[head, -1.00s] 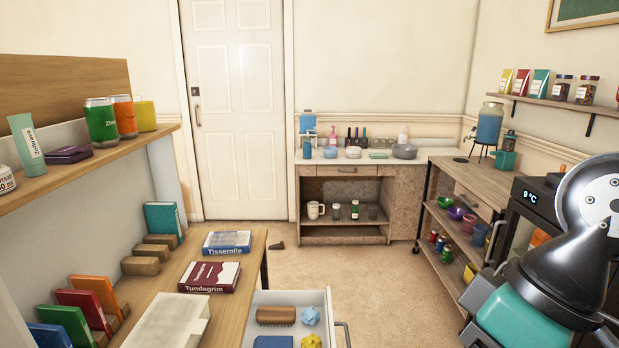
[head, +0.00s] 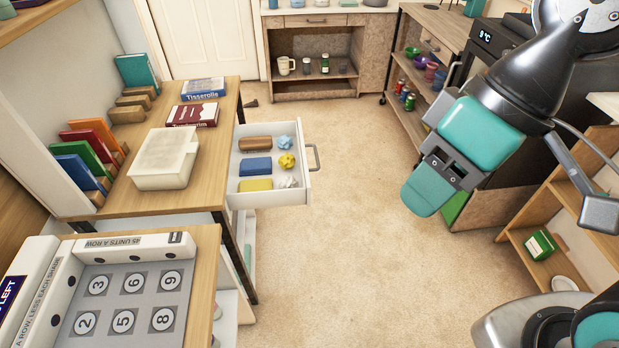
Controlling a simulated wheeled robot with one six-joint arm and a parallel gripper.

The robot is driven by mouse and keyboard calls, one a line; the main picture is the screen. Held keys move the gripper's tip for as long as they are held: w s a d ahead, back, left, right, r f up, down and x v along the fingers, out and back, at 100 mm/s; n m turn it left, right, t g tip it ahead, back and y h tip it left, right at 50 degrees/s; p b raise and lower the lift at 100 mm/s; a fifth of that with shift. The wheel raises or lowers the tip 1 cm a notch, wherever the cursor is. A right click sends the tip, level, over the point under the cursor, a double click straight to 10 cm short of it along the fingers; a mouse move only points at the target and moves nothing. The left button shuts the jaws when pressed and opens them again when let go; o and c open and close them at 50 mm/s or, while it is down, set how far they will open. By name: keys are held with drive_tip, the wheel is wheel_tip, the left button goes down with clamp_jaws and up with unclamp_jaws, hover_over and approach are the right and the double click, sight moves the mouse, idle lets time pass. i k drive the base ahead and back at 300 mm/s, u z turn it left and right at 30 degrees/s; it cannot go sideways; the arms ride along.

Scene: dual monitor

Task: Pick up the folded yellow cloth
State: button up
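A flat yellow block-like piece, which looks like the folded yellow cloth (head: 255,184), lies in the near left part of an open white drawer (head: 307,190). Beside it in the drawer are a folded blue piece (head: 255,166), a brown brush-like item (head: 255,143), and crumpled blue (head: 284,142), yellow (head: 286,160) and white (head: 288,181) balls. My gripper (head: 429,190) hangs in the air to the right of the drawer, well apart from it. Its fingertips point down and left. I cannot tell whether its fingers are apart.
The drawer sits under a wooden desk (head: 212,150) carrying a pale box (head: 165,158) and two boxed items. A nearer table holds a numbered grey panel (head: 125,300). Open carpet (head: 340,260) lies between the desk and the shelves at right. A dark appliance (head: 490,50) stands behind my arm.

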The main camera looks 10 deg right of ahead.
sight(260, 184)
drive_tip(key=k, duration=1.2)
drive_tip(key=z, duration=0.5)
drive_tip(key=i, duration=1.8)
drive_tip(key=z, duration=0.5)
drive_tip(key=i, duration=1.2)
drive_tip(key=u, duration=2.5)
